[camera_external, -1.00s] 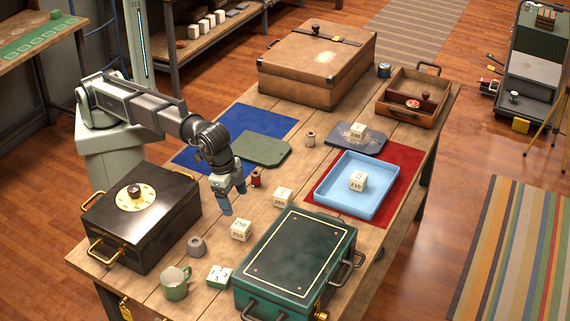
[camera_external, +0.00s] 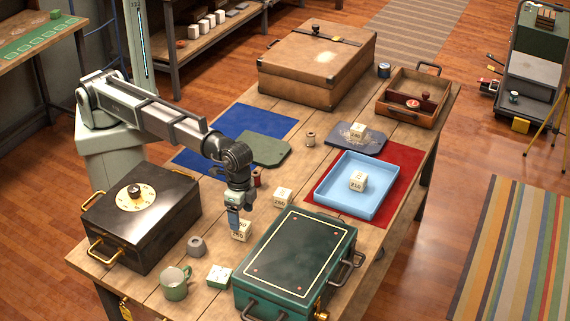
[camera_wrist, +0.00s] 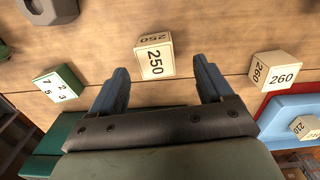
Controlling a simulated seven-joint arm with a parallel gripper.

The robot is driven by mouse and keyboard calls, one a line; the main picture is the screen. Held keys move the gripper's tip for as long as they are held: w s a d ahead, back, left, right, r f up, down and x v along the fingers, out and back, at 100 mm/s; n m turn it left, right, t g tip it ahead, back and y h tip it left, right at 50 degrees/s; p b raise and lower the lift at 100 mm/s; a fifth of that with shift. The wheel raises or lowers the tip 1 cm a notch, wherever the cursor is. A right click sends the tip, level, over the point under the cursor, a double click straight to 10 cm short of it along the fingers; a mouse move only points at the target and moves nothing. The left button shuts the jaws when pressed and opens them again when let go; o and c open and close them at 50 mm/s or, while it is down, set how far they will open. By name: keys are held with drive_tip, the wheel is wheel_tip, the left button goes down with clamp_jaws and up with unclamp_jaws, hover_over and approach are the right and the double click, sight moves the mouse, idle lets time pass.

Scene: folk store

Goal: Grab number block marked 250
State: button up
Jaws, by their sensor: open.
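The cream number block marked 250 (camera_wrist: 155,58) stands on the wooden table. In the wrist view it lies ahead of and between my two blue fingertips. In the external view the block (camera_external: 240,234) is partly hidden behind my gripper (camera_external: 236,216). My gripper (camera_wrist: 160,85) is open and empty, with its fingers apart in the wrist view; I cannot tell its exact height above the block. Another block marked 260 (camera_wrist: 280,70) stands to the right and also shows in the external view (camera_external: 283,197).
A dark green case (camera_external: 297,258) stands close to the right of my gripper. A black safe box (camera_external: 142,222) stands to the left. A white-green block (camera_external: 220,276), a mug (camera_external: 174,284) and a grey weight (camera_external: 196,247) stand in front. A blue tray (camera_external: 330,207) holds a block marked 210 (camera_external: 358,181).

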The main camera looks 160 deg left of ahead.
sight(241, 224)
drive_tip(key=shift+w+d+f, duration=0.15)
drive_tip(key=shift+f, duration=2.55)
drive_tip(key=shift+c, duration=0.4)
drive_tip(key=c, duration=1)
drive_tip(key=shift+o, duration=0.2)
